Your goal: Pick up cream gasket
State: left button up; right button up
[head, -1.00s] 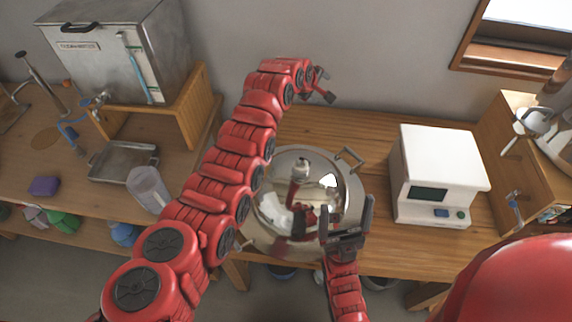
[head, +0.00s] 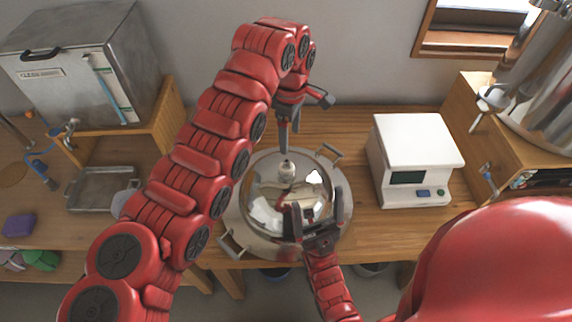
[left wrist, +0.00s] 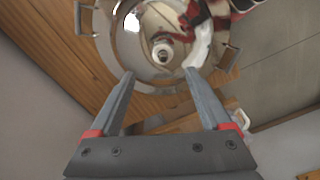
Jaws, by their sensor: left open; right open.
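A large steel pot (head: 345,215) with a shiny domed lid (head: 262,195) stands on the wooden bench. A small pale, cream-coloured piece (head: 287,172) sits at the top of the lid; in the left wrist view it looks round with a darker centre (left wrist: 163,53). I cannot tell whether this is the cream gasket, and I see no other clear gasket. My left gripper (head: 289,140) points down above the lid, open and empty; its spread fingers (left wrist: 160,72) show in the left wrist view. My right gripper (head: 317,205) is open and empty in front of the lid.
A white device with a dark display (head: 415,150) stands right of the pot. A steel box (head: 75,75), a metal tray (head: 100,188) and a purple block (head: 18,225) are at left. A large steel vessel (head: 540,90) stands far right. Bench between pot and wall is clear.

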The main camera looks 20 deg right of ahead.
aim_at(288, 161)
pick_arm(q)
notch_tip(288, 161, down, 6)
jog(key=shift+r+p, duration=0.2)
jog(key=shift+p, duration=0.65)
jog(key=shift+s+a+f+p, duration=0.1)
jog(key=shift+a+f+p, duration=0.05)
jog(key=shift+f+p, duration=0.35)
notch_tip(288, 161, down, 4)
jog(key=shift+s+a+r+p, duration=0.15)
jog(key=shift+r+p, duration=0.05)
jog(key=shift+p, duration=0.9)
jog(key=shift+f, duration=0.35)
grip_shut()
